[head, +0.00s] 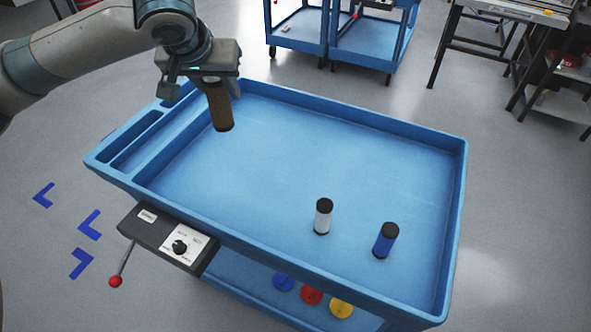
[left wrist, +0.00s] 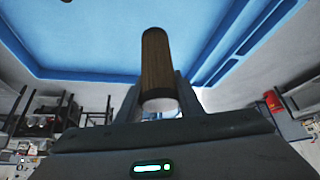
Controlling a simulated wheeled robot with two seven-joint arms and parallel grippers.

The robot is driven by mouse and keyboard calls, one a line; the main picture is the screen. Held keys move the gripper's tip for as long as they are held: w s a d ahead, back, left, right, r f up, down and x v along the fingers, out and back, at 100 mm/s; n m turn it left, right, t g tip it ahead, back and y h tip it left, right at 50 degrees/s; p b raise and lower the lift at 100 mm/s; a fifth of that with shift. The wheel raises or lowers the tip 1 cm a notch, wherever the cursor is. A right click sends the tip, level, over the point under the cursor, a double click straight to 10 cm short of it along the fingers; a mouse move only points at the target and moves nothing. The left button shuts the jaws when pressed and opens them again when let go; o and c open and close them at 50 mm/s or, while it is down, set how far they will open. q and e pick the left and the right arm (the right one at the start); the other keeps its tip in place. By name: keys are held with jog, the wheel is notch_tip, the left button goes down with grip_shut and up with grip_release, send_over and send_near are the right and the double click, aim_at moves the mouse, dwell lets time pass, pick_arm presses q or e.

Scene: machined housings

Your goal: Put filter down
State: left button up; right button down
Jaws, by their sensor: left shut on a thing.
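A brown cylindrical filter (head: 219,108) with a dark lower end is in my left gripper (head: 212,82), above the far left part of the blue cart tray (head: 310,110). It tilts slightly in the head view. My left gripper is shut on its upper part. In the left wrist view the filter (left wrist: 158,65) stands out between the fingers (left wrist: 158,98), with its pale end towards the camera. The filter appears apart from the tray floor, but the exact gap is hard to tell. My right gripper is not in view.
A white cylinder with black ends (head: 323,216) and a blue one (head: 385,240) stand upright in the tray's near right part. The tray's middle is clear. A control box (head: 168,238) with a red-tipped lever hangs on the near side. Other blue carts (head: 345,40) stand behind.

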pick_arm(q)
jog(key=shift+a, duration=0.15)
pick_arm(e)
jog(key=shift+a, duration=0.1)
pick_arm(q)
jog(key=shift+r, duration=0.1)
